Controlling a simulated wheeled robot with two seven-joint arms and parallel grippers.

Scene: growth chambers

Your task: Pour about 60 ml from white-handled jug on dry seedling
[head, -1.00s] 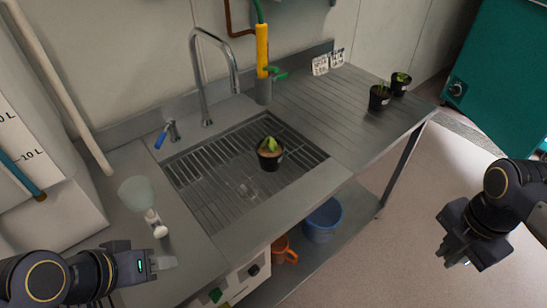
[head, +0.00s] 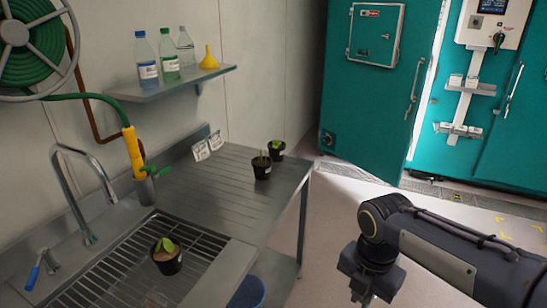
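A black pot with a green seedling and light brown soil (head: 167,257) stands upright on the sink's grate (head: 112,262). Two more potted seedlings stand at the far end of the drainboard, a nearer one (head: 262,168) and a farther one (head: 277,150). The white-handled jug is not in view now. My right gripper (head: 368,290) is at the bottom, over the floor to the right of the counter and away from all pots. Its fingers are hard to make out. My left gripper is out of view.
A curved tap (head: 82,190), a blue-handled lever (head: 33,276) and a yellow hose nozzle (head: 134,152) stand behind the sink. A shelf (head: 190,84) holds bottles and a yellow funnel (head: 209,58). The drainboard (head: 215,190) is mostly bare. A blue bucket (head: 248,293) sits below.

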